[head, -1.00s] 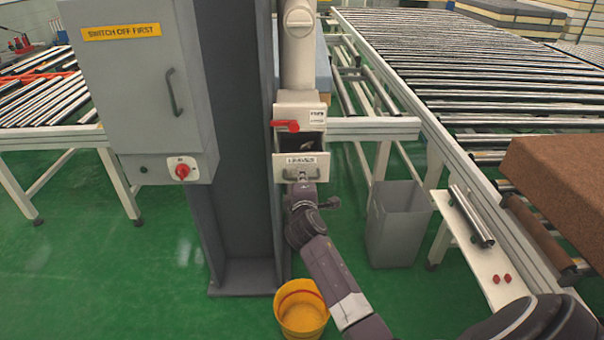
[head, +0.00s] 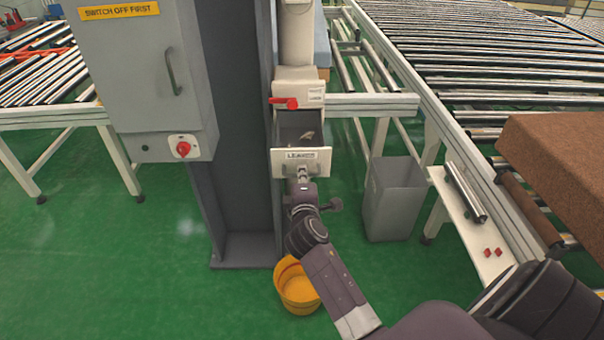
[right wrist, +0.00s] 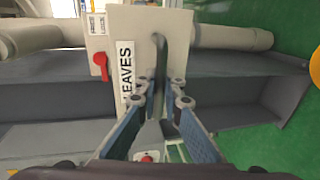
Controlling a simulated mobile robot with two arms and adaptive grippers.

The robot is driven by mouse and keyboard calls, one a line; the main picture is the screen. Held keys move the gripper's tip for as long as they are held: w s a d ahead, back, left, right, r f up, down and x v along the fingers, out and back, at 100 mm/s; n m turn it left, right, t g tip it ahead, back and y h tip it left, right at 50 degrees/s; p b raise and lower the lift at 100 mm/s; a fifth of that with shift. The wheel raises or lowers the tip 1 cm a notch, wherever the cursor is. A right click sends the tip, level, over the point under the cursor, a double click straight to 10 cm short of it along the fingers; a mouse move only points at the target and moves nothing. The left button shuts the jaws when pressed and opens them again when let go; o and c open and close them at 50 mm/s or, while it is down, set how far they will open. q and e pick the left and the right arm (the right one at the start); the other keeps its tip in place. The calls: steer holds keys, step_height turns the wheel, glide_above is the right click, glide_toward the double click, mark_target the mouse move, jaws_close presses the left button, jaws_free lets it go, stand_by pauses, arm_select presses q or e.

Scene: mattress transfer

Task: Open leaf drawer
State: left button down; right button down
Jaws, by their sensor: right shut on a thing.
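The leaf drawer (head: 283,161), labelled LEAVES, sits in a white unit on the grey column. It is pulled out, and its dark inside with some small pale pieces shows behind the front. In the right wrist view the drawer front (right wrist: 180,22) fills the middle, with its grey bar handle (right wrist: 160,52) running along it. My right gripper (head: 302,176) is shut on the handle, its fingers (right wrist: 162,100) on either side of the bar. My left gripper is not in view.
A red lever (head: 284,102) is above the drawer. A yellow bucket (head: 297,287) stands on the floor beneath my right arm. A grey bin (head: 393,200) stands to the right, beside a roller conveyor (head: 470,75). A grey cabinet (head: 130,70) hangs at left.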

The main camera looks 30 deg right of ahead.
steer(key=c, duration=2.1)
jaws_free()
steer(key=v, duration=1.2)
steer(key=shift+f, duration=0.1)
steer(key=s+a+f+m+g+y, duration=0.1)
steer(key=s+a+f+g+y, duration=0.2)
steer(key=f, duration=0.8)
steer(key=s+a+f+y, duration=0.1)
steer(key=s+a+f, duration=0.25)
steer(key=f, duration=0.85)
steer(key=s+a+f+m+g+y, duration=0.15)
steer(key=a+f, duration=0.35)
steer(key=f, duration=0.6)
steer(key=s+a+f+m+g+y, duration=0.15)
steer(key=s+f+g, duration=0.25)
steer(key=s+f, duration=1)
steer(key=s+d+f+m+g, duration=0.1)
steer(key=s+f, duration=0.2)
steer(key=s, duration=0.4)
steer(key=s+d+f+m+g, duration=0.1)
steer(key=s+f+m, duration=0.1)
steer(key=s, duration=0.5)
steer(key=s+d+f+m+g+y, duration=0.1)
steer(key=s+d+f+m, duration=0.1)
steer(key=s, duration=0.6)
steer(key=shift+f+g, duration=0.35)
steer(key=shift+f, duration=0.45)
